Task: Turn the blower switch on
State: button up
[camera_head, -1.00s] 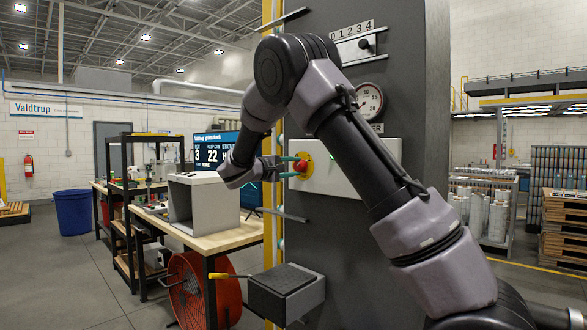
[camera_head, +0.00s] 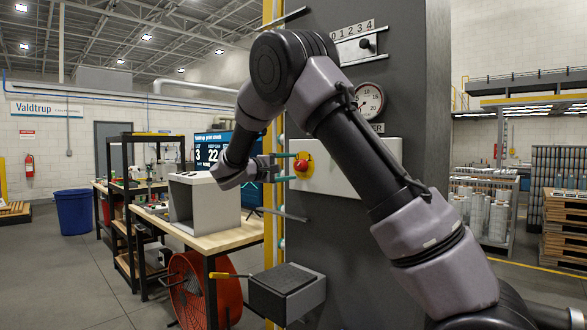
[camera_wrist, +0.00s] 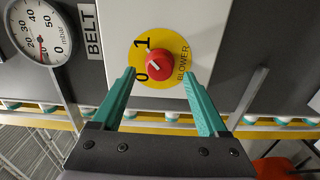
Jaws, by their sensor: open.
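The blower switch (camera_head: 304,166) is a red round knob on a yellow disc on a white panel. In the wrist view the knob (camera_wrist: 158,66) shows a short white mark, with "0", "1" and "BLOWER" printed around it. The mark points to the upper left of the picture; I cannot tell exactly which number it meets. My gripper (camera_head: 291,167) is to the left of the knob in the head view, its teal fingers pointing at the panel. In the wrist view my gripper (camera_wrist: 158,74) is open, with a finger on each side of the knob and visible gaps to it.
A round mbar gauge (camera_head: 368,100) and a "BELT" label (camera_wrist: 91,31) are near the switch. A thin bar (camera_head: 283,214) juts out below my gripper. A grey open box (camera_head: 204,205) stands on the wooden table (camera_head: 229,234) at left.

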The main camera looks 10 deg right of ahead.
jog(key=v, duration=0.8)
jog(key=shift+s+a, duration=0.2)
jog(key=s+d+f+m+g+y, duration=0.2)
jog(key=s+d+g+y, duration=0.2)
jog(key=s+d, duration=0.4)
jog(key=s+d+f+m+g+y, duration=0.2)
jog(key=s+d+m+g+y, duration=0.3)
jog(key=d, duration=0.6)
jog(key=s+a+r+m+t+y, duration=0.1)
jog(key=s+m+t+y, duration=0.1)
jog(key=s, duration=0.8)
jog(key=s+a+m+t+y, duration=0.2)
jog(key=s+y, duration=0.3)
jog(key=s, duration=0.5)
jog(key=shift+a+r+t+y, duration=0.3)
jog(key=shift+r+t, duration=0.1)
jog(key=shift+t, duration=0.4)
